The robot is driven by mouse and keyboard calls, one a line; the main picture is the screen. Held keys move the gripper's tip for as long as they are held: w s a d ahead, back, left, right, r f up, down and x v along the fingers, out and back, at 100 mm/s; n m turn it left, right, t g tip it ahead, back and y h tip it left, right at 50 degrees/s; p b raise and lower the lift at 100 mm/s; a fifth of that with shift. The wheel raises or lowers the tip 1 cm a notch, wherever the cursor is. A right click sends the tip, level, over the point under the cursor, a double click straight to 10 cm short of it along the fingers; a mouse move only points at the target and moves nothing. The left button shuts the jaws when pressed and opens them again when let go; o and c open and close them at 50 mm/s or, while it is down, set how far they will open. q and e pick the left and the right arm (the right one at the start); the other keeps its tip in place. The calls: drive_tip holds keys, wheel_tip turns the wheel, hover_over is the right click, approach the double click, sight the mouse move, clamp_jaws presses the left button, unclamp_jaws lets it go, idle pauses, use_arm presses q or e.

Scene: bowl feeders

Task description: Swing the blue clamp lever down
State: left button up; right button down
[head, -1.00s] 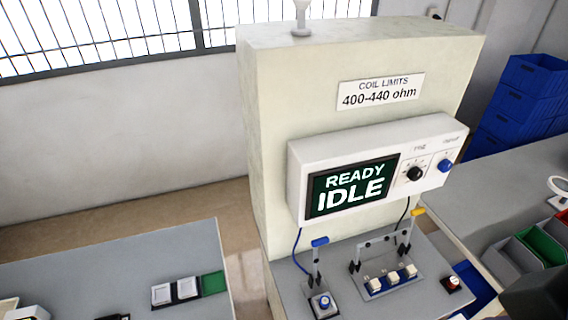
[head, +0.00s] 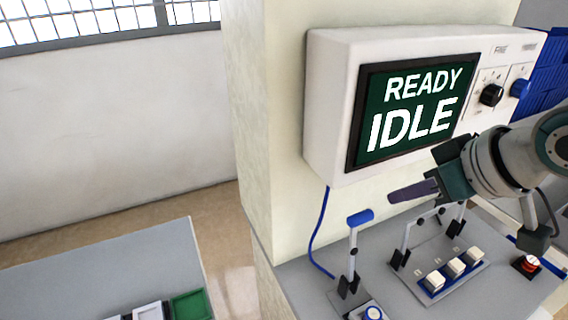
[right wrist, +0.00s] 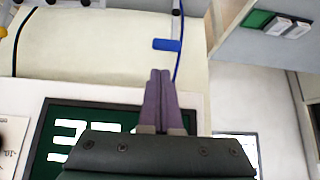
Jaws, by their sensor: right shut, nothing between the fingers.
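The blue clamp lever (head: 360,217) stands upright on the bench, its blue grip at the top of a grey arm. Its blue grip also shows in the right wrist view (right wrist: 166,44), just beyond the fingertips. My right gripper (head: 393,196) is shut and empty, pointing left, in front of the console and to the right of the blue grip. In the right wrist view its two purple fingers (right wrist: 160,73) lie together, apart from the lever. My left gripper is not in view.
The console screen (head: 417,108) reads "READY IDLE" above the bench. Right of the lever is a second fixture with white blocks (head: 455,267) and a raised frame. A red button (head: 529,264) stands farther right. A blue cable (head: 318,235) hangs left of the lever.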

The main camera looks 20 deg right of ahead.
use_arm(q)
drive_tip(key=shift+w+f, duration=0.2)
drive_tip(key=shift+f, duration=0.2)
use_arm(e)
drive_tip(key=shift+w+d+f, duration=0.25)
drive_tip(key=shift+w, duration=0.2)
use_arm(q)
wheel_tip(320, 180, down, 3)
drive_tip(key=b, duration=0.3)
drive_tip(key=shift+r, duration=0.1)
use_arm(e)
drive_tip(key=x, duration=1)
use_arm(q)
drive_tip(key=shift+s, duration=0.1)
use_arm(e)
drive_tip(key=shift+s, duration=0.1)
